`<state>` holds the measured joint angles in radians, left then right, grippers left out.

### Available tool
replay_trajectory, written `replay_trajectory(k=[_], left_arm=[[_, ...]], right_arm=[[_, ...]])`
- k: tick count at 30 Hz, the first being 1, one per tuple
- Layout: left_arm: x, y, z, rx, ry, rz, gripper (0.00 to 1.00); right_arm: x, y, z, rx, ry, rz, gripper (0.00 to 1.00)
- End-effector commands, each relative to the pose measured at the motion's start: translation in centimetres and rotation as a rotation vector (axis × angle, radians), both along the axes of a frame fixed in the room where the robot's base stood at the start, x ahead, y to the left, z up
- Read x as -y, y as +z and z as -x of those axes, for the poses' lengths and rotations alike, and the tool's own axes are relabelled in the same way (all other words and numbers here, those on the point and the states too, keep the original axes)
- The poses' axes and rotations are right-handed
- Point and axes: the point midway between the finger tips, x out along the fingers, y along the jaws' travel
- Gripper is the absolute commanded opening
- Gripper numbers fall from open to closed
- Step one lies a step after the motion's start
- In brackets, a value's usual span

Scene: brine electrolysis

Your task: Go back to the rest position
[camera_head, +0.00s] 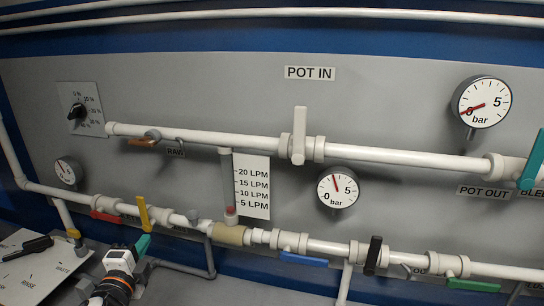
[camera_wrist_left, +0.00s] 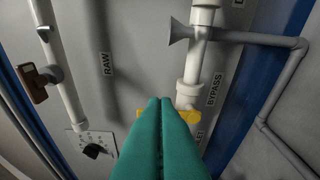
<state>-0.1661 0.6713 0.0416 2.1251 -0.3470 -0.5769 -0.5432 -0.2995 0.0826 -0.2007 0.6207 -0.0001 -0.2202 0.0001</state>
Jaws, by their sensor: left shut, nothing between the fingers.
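My left gripper (camera_head: 143,244) shows at the lower left of the head view, in front of the lower pipe run. In the left wrist view its teal fingers (camera_wrist_left: 160,102) are pressed together with nothing between them. A yellow valve handle (camera_head: 144,213) stands upright just above the fingers in the head view. In the left wrist view the yellow handle (camera_wrist_left: 184,115) is partly hidden behind the fingertips; I cannot tell whether they touch. My right gripper is not in view.
White pipes cross the grey panel, with a red handle (camera_head: 105,216), a blue handle (camera_head: 303,259) and a black handle (camera_head: 373,255) on the lower run. A flow tube (camera_head: 226,180) and gauges (camera_head: 338,188) stick out. A selector panel (camera_head: 30,268) lies at lower left.

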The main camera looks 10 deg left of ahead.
Motion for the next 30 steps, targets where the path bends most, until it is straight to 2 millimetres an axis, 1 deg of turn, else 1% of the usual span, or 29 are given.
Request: replay_trajectory(k=[2,5,6,8,9,12,15,18,21,26,27,30], left_arm=[[0.7,-1.8,0.9,-0.043,0.023,0.08,0.0],[2.2,-6.1,3.3,-0.155,0.092,0.273,0.0],[3.2,-8.1,4.8,-0.216,0.134,0.373,0.0],[4.9,-11.1,7.5,-0.315,0.202,0.527,0.0],[6.0,-12.9,9.3,-0.379,0.25,0.62,0.0],[8.7,-15.9,13.2,-0.512,0.355,0.802,0.0],[10.9,-17.7,16.5,-0.618,0.442,0.93,0.0],[12.9,-18.9,19.5,-0.712,0.518,1.031,0.0],[14.7,-19.6,22.1,-0.797,0.59,1.116,0.0],[17.6,-20.0,26.2,-0.926,0.699,1.234,0.0],[17.9,-20.6,26.6,-0.946,0.719,1.246,0.0],[17.8,-23.5,25.7,-0.95,0.721,1.232,0.0]], right_arm=[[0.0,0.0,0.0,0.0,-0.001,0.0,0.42],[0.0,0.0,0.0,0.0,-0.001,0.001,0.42],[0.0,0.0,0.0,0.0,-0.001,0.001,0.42],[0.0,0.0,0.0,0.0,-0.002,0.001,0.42],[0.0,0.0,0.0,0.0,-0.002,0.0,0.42],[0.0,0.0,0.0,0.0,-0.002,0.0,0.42],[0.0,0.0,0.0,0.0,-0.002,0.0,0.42],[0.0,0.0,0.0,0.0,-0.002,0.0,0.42],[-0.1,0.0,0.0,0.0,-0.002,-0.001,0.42],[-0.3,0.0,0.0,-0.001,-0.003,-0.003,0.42],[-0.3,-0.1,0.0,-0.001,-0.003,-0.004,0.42],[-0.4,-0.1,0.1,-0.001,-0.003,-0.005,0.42]])
